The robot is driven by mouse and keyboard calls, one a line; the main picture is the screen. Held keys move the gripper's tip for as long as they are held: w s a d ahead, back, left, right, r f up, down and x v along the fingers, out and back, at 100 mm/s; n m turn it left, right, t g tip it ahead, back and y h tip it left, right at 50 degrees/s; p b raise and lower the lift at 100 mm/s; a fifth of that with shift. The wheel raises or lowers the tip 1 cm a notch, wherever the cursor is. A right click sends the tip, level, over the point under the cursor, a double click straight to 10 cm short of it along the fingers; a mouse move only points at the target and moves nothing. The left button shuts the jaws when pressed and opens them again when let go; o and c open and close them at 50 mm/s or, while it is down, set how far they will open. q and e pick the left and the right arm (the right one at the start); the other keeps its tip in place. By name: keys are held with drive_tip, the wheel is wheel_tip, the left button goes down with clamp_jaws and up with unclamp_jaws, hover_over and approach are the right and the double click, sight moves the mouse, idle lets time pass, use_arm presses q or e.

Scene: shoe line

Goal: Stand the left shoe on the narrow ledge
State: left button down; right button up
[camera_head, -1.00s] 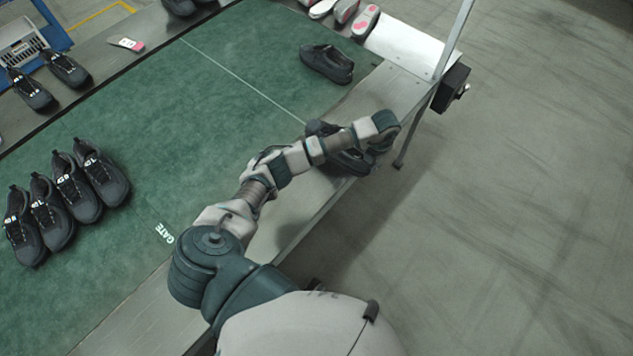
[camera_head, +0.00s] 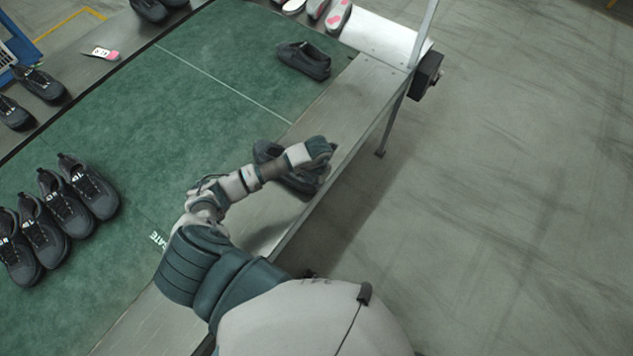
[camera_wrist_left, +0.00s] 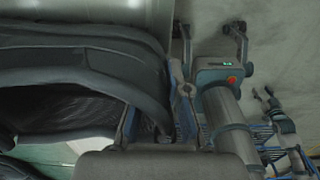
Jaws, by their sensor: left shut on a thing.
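The dark grey shoe (camera_head: 304,184) is partly hidden under my left arm, over the bare metal ledge (camera_head: 360,100) along the green mat's right edge. My left gripper (camera_head: 318,158) is shut on it; the arm hides the fingertips. I cannot tell whether the sole touches the ledge. In the left wrist view the shoe (camera_wrist_left: 75,65) fills the left side, with a gripper finger (camera_wrist_left: 184,108) against its edge. A similar dark shoe (camera_head: 303,60) lies on the mat, farther back.
Several dark shoes (camera_head: 78,190) stand in a row on the green mat (camera_head: 190,110) at left. More shoes and a small pink-and-white tag (camera_head: 100,53) lie beyond. A post with a black box (camera_head: 427,75) stands at the ledge's far end. Open floor lies right.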

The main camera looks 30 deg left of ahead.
use_arm(q)
drive_tip(key=shift+d, duration=0.65)
drive_tip(key=c, duration=1.6)
unclamp_jaws()
drive_tip(key=shift+d, duration=0.2)
drive_tip(key=o, duration=0.4)
drive_tip(key=shift+a, duration=0.35)
drive_tip(key=shift+a+r, duration=0.1)
drive_tip(key=shift+a, duration=0.05)
drive_tip(key=shift+a+r, duration=0.1)
drive_tip(key=shift+r, duration=0.2)
drive_tip(key=r, duration=1.1)
drive_tip(key=shift+d+r, duration=0.2)
drive_tip(key=shift+d, duration=0.15)
use_arm(e)
drive_tip(key=shift+d+f, duration=0.15)
drive_tip(key=shift+d, duration=0.3)
